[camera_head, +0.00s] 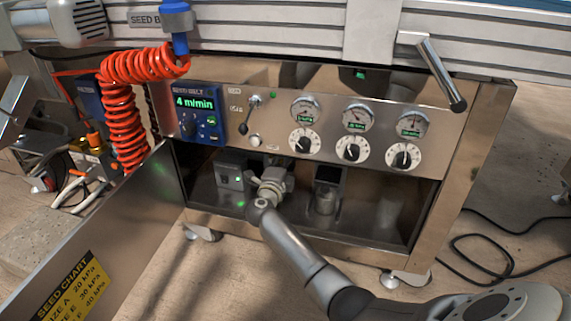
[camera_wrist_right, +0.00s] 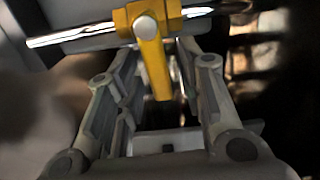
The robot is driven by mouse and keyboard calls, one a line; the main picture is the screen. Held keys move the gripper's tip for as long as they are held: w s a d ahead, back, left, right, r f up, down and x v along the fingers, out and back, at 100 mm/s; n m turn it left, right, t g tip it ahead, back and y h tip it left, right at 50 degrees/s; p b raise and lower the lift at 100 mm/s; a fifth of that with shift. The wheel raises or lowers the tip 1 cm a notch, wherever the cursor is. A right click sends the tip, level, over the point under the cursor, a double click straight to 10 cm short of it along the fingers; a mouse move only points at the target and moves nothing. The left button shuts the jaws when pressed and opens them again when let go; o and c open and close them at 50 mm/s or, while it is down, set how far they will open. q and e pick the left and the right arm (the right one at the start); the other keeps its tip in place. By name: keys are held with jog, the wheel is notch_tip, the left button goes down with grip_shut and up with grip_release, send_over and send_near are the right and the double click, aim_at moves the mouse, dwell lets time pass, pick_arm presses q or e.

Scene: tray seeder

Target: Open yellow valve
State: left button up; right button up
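The yellow valve (camera_wrist_right: 151,62) shows in the right wrist view as a yellow lever with a round silver bolt head on its hub. It is mounted on a shiny metal pipe (camera_wrist_right: 75,34). My right gripper (camera_wrist_right: 158,68) is open, with a finger on each side of the lever and the lever reaching down between them. Whether either finger touches it is hard to tell. In the head view my right gripper (camera_head: 270,182) is inside the open lower cabinet, and the valve is hidden there. My left gripper is not in view.
The cabinet (camera_head: 455,165) has a control panel above with gauges, knobs and a toggle lever. A grey box (camera_head: 232,172) and a metal cylinder (camera_head: 325,198) flank my gripper. The opened door (camera_head: 125,225) stands at the left. Black cable (camera_head: 490,255) lies on the right floor.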

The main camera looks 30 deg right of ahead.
grip_shut()
